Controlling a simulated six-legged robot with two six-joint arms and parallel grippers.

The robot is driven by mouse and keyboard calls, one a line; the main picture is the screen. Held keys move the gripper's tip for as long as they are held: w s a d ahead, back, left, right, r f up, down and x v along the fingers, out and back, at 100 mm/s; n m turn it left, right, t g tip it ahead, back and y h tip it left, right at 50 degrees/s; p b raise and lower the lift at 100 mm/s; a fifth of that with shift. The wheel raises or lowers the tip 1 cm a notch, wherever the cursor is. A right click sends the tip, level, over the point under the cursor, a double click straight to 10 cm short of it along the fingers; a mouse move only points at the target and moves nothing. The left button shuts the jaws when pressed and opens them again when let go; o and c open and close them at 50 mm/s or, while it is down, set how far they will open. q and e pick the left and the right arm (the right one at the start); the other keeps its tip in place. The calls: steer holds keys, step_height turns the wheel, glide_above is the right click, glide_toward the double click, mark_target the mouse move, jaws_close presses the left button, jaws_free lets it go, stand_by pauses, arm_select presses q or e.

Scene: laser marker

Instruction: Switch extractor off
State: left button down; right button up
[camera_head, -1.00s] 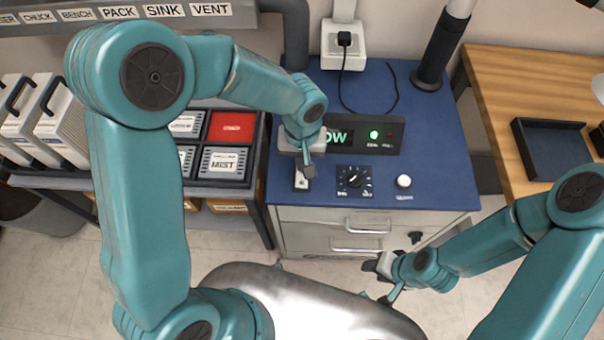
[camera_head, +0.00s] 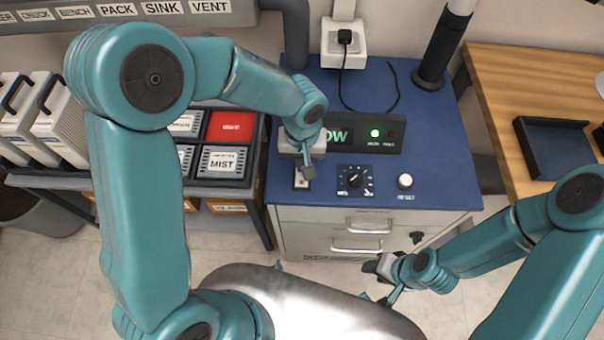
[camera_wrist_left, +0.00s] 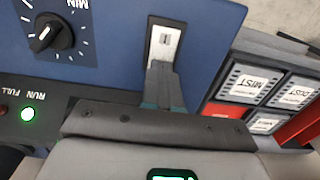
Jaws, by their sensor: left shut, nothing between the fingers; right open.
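The extractor is a blue-topped cabinet (camera_head: 440,175) with a dark display panel (camera_head: 385,146). Green letters ending in "OW" show beside my left arm, and the green RUN light (camera_head: 375,133) is lit. A pale switch plate (camera_head: 301,184) lies at the front left of the top; it also shows in the left wrist view (camera_wrist_left: 163,45). My left gripper (camera_head: 308,172) is shut and empty, its tips at the plate's edge and partly covering it. I cannot tell whether they touch the switch. My right gripper (camera_head: 374,281) is open and empty in front of the drawers.
A black dial (camera_head: 355,178) and white RESET button (camera_head: 405,181) sit right of the switch plate. A socket box (camera_head: 344,52) with a cable and a black pipe (camera_head: 436,55) stand behind. A rack of labelled boxes (camera_head: 222,161) is left; a wooden table (camera_head: 500,80) is right.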

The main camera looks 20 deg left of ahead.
arm_select(q)
steer(key=shift+f+b, duration=0.4)
steer(key=shift+r, duration=0.1)
steer(key=shift+r+p, duration=2.25)
steer(key=shift+r, duration=1.2)
